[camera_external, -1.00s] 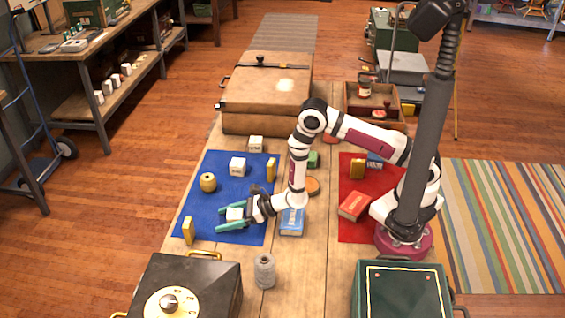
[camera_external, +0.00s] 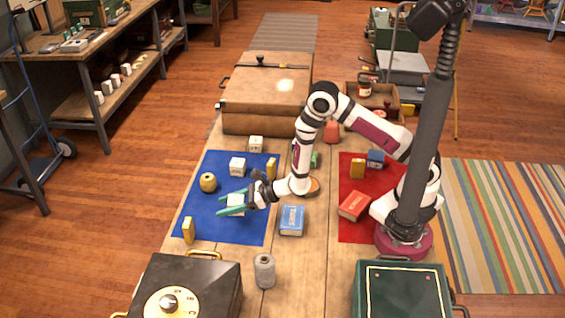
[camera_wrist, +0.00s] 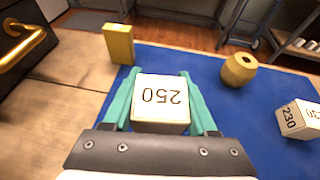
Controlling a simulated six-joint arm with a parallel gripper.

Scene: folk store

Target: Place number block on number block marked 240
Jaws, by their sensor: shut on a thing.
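My gripper (camera_external: 222,205) is shut on a white block marked 250 (camera_wrist: 160,100), between its teal fingers, over the blue mat (camera_external: 215,228). In the external view this block (camera_external: 236,205) shows between the fingers and appears lifted off the mat. Another white block, with 230 on one face (camera_wrist: 290,119), is at the right of the wrist view. It seems to be the white block (camera_external: 237,167) towards the back of the mat. A further white block (camera_external: 256,144) stands at the mat's back edge. Its marking is too small to read, and I cannot make out 240 anywhere.
A yellow barrel-shaped piece (camera_external: 208,182) and yellow blocks (camera_external: 188,230) (camera_external: 271,169) stand on the mat. A blue book-like box (camera_external: 291,220) lies right of my gripper. A large brown case (camera_external: 265,100) is behind. The red mat (camera_external: 352,230) holds several things.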

